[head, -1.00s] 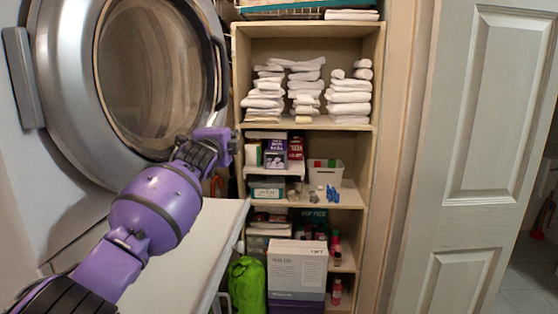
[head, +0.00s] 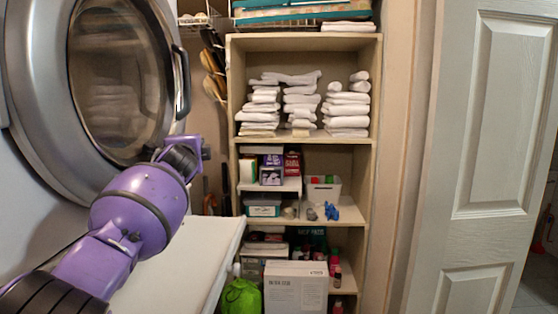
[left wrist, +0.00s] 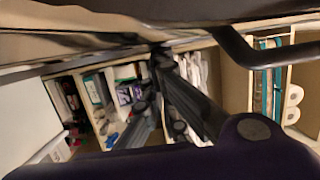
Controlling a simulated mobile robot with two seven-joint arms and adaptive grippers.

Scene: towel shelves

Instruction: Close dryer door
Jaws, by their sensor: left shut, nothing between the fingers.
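The dryer door (head: 30,70) is a large round silver ring with dark glass (head: 120,85) at the upper left of the head view. Its dark curved handle (head: 184,85) is on the right rim and also shows at the upper right of the left wrist view (left wrist: 262,58). How far the door stands from the dryer is unclear. My left gripper (head: 204,153) is shut and empty, just below the handle, by the door's lower right rim. Its dark fingers fill the middle of the left wrist view (left wrist: 160,62). Contact with the door cannot be told. My right gripper is not in view.
A wooden shelf unit (head: 377,100) with folded white towels (head: 347,110) and small goods stands behind. A white top (head: 195,255) lies below my left arm. A green bag (head: 240,297) and white box (head: 296,287) are low down. A white panelled door (head: 500,120) is at right.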

